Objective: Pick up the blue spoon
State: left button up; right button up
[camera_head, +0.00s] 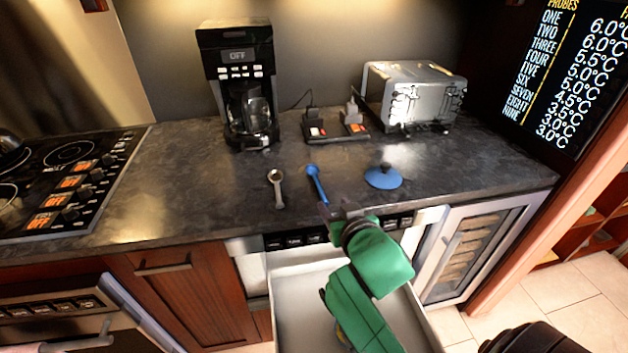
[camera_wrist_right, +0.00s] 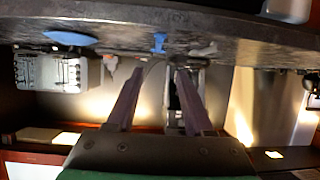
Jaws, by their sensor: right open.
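The blue spoon (camera_head: 317,184) lies on the dark countertop near its front edge, bowl toward the back and handle toward the front. My right gripper (camera_head: 336,208) is at the counter's front edge, just in front of the spoon's handle end. In the wrist view, which is upside down, the blue spoon (camera_wrist_right: 159,42) shows beyond the gap between the fingers of my right gripper (camera_wrist_right: 160,72). The fingers are apart with nothing between them, and the spoon is clear of them. My left gripper is not in view.
A metal spoon (camera_head: 276,187) lies left of the blue spoon, and a blue lid (camera_head: 383,177) lies right. A coffee maker (camera_head: 239,85), power strip (camera_head: 337,127) and toaster (camera_head: 412,97) stand behind. An open drawer (camera_head: 300,300) is below my right arm.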

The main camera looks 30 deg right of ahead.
aim_at(321, 189)
jog(key=p+x, duration=0.1)
jog(key=x, duration=0.8)
jog(key=shift+w+d+f, duration=0.15)
jog(key=x, duration=0.4)
jog(key=shift+f+p, duration=0.1)
jog(key=shift+p, duration=0.2)
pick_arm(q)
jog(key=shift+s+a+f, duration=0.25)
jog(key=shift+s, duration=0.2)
pick_arm(e)
jog(key=shift+s, duration=0.25)
grip_shut()
